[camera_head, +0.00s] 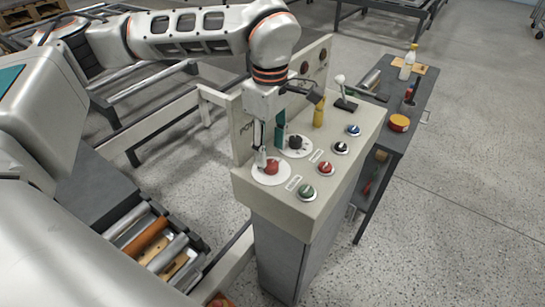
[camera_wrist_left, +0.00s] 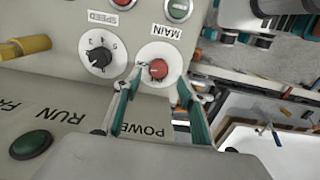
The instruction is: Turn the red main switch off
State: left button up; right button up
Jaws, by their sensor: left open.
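The red main switch (camera_head: 271,168) is a red knob on a white round plate, on the sloped top of the beige control panel (camera_head: 336,165). In the left wrist view the red switch (camera_wrist_left: 158,69) shows beside the MAIN label (camera_wrist_left: 166,32); which way its handle is turned is hard to tell. My left gripper (camera_head: 271,150) reaches down from above, close to the switch. In the wrist view its open fingers (camera_wrist_left: 160,80) lie one on each side of the knob, with gaps visible. My right gripper is not in view.
A black SPEED dial (camera_head: 295,142) sits close behind the switch, and a green button (camera_head: 307,191) in front. A blue-topped knob (camera_head: 353,130), a yellow post (camera_head: 319,112) and a white-knobbed lever (camera_head: 342,90) stand farther back. A dark cart (camera_head: 395,125) with bottles stands behind the panel.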

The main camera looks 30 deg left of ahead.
aim_at(271, 163)
pick_arm(q)
jog(key=shift+w+f, duration=0.1)
jog(key=shift+f, duration=2.2)
jog(key=c, duration=1.1)
